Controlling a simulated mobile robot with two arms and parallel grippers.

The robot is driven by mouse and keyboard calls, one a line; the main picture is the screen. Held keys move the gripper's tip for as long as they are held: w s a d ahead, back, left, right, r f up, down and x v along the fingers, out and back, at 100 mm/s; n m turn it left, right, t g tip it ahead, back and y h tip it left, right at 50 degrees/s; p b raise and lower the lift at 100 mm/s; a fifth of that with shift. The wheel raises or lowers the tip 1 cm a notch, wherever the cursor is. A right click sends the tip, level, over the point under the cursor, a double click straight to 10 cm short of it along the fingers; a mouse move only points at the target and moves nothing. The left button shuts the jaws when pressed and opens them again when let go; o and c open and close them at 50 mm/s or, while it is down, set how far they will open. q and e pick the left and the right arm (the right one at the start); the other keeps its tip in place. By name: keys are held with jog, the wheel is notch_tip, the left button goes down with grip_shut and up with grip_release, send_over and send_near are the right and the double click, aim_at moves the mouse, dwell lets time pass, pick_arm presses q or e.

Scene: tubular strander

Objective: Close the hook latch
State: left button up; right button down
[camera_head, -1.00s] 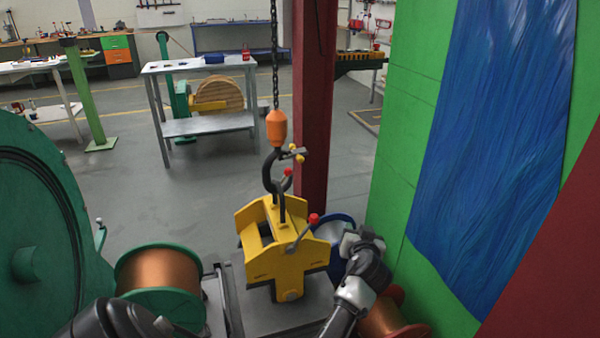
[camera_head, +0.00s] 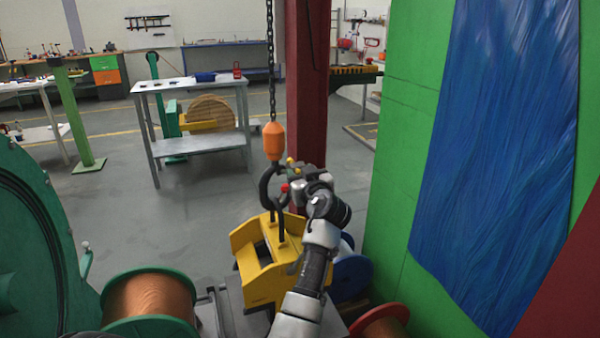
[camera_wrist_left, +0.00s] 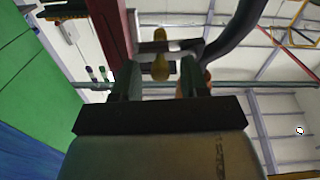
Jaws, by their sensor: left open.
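The black crane hook (camera_head: 265,190) hangs under an orange block (camera_head: 274,141) on a chain. It passes through the dark shackle on the yellow lifting device (camera_head: 258,268). The latch's yellow knob (camera_head: 291,160) shows at the hook, and in the wrist view a yellow knob (camera_wrist_left: 160,67) lies between my fingers. My left gripper (camera_head: 290,173) is at the right side of the hook, its jaws open around the knob; I cannot tell whether they touch it. The gripper hides part of the latch, so its exact position is unclear. A red knob (camera_head: 285,187) sits just below. My right gripper is not in view.
A dark red column (camera_head: 308,90) stands close behind the hook. A green wall panel (camera_head: 400,150) bounds the right side. Copper spools (camera_head: 150,297) lie low at the left and right. A grey workbench (camera_head: 195,85) stands farther back, with open floor before it.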

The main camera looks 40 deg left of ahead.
pick_arm(q)
jog(key=shift+w+a, duration=0.15)
jog(key=shift+a, duration=0.25)
jog(key=shift+c, duration=0.3)
grip_shut()
